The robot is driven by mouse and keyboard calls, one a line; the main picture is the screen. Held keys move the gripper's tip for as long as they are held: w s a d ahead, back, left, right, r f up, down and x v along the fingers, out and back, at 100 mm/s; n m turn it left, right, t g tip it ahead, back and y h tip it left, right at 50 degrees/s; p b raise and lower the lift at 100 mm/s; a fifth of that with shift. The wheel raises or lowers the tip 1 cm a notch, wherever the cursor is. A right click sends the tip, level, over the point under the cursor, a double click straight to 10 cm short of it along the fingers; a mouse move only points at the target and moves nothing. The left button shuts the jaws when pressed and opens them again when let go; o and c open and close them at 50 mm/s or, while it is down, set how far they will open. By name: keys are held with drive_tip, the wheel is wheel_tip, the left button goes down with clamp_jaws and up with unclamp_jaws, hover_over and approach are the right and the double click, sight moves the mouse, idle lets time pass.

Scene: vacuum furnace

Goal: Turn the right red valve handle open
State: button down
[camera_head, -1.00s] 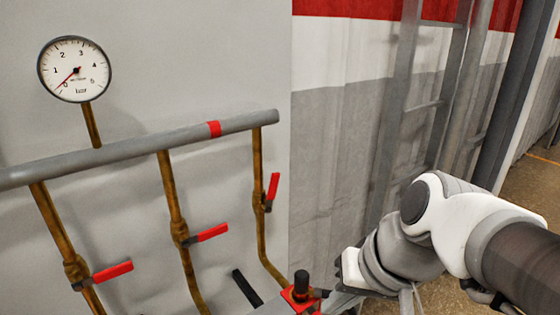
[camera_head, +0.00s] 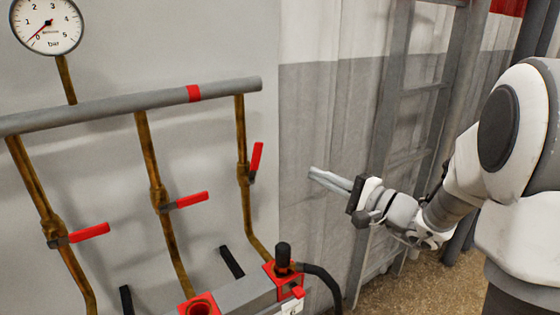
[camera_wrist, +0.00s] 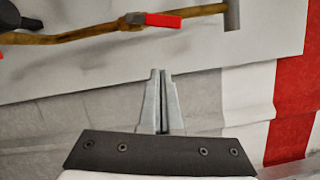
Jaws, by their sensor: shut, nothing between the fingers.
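The right red valve handle (camera_head: 257,157) sits on the right brass pipe (camera_head: 241,130) and points up, nearly along the pipe. In the wrist view the red handle (camera_wrist: 163,20) lies along a brass pipe above my fingertips. The middle red handle (camera_head: 192,200) and left red handle (camera_head: 89,232) stick out to the right, across their pipes. My gripper (camera_head: 312,174) is to the right of the right handle, apart from it, with its fingers pointing left. Its fingers (camera_wrist: 161,73) are together and empty in the wrist view.
A grey header pipe (camera_head: 130,109) with a red band runs above the valves, below a round gauge (camera_head: 47,22). A red fitting with a black knob (camera_head: 283,257) and a black hose (camera_head: 327,283) stand below. A ladder (camera_head: 385,120) is behind my arm.

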sight(261, 154)
drive_tip(key=w+a+r+p, duration=0.1)
drive_tip(key=w+a, duration=0.4)
drive_tip(key=a, duration=0.5)
drive_tip(key=shift+r, duration=0.3)
drive_tip(key=shift+a+b, duration=0.15)
drive_tip(key=shift+b, duration=0.35)
drive_tip(key=n+b, duration=0.1)
drive_tip(key=b, duration=0.2)
drive_tip(key=s+a+r+n+b, duration=0.1)
drive_tip(key=n+b, duration=0.1)
drive_tip(key=b, duration=0.1)
drive_tip(key=shift+a+h+b, duration=0.15)
drive_tip(key=shift+h+b, duration=0.15)
drive_tip(key=shift+b, duration=0.1)
drive_tip(key=shift+r, duration=0.1)
